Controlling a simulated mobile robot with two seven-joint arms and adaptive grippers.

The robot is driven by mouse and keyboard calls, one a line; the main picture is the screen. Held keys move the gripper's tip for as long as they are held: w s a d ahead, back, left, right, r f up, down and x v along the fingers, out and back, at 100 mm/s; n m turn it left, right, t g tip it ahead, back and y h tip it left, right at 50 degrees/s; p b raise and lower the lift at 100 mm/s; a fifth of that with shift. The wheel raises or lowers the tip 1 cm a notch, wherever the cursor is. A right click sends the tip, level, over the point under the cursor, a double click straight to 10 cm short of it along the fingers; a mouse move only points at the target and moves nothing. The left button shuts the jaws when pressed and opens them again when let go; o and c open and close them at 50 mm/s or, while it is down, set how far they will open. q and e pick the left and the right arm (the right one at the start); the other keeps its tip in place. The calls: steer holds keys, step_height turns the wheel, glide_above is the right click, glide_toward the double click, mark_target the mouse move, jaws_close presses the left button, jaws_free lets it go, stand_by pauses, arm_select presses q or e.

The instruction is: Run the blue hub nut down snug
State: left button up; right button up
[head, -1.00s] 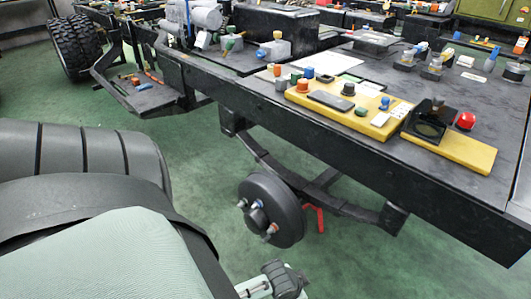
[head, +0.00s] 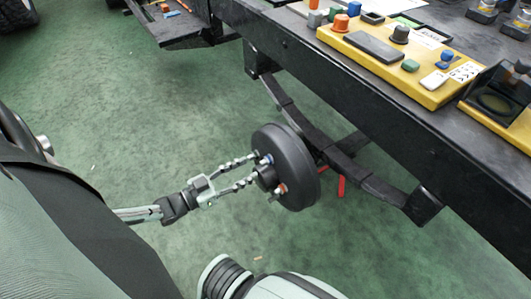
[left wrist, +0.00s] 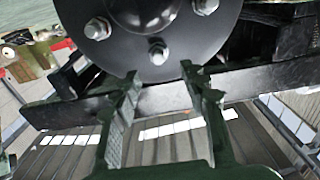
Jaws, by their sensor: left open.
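The black wheel hub (head: 297,165) hangs beneath the bench-like chassis frame. The blue hub nut (head: 267,159) is on its face, near the upper part of the centre boss, and an orange nut (head: 282,188) is lower. My left gripper (head: 252,170) reaches in from the left, its fingers spread and empty, tips close to the hub face. In the left wrist view, the open fingertips (left wrist: 161,77) are just below a hub nut (left wrist: 157,51), which lies in line with the gap. The nuts look grey there, so I cannot tell which is blue. My right gripper is not seen.
The dark chassis rail (head: 370,130) runs diagonally above the hub, with a curved black spring (head: 300,118) and a red part (head: 341,187) behind it. Yellow trays (head: 440,92) with small parts lie on top.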

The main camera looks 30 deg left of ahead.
mark_target(266, 160)
arm_select(q)
steer(key=x, duration=0.6)
steer(key=shift+w+d, duration=0.1)
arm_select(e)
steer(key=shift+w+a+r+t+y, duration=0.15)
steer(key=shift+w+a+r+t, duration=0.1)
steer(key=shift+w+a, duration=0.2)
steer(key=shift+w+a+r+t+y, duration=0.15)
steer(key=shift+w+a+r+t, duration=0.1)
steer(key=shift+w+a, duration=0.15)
arm_select(q)
jaws_close()
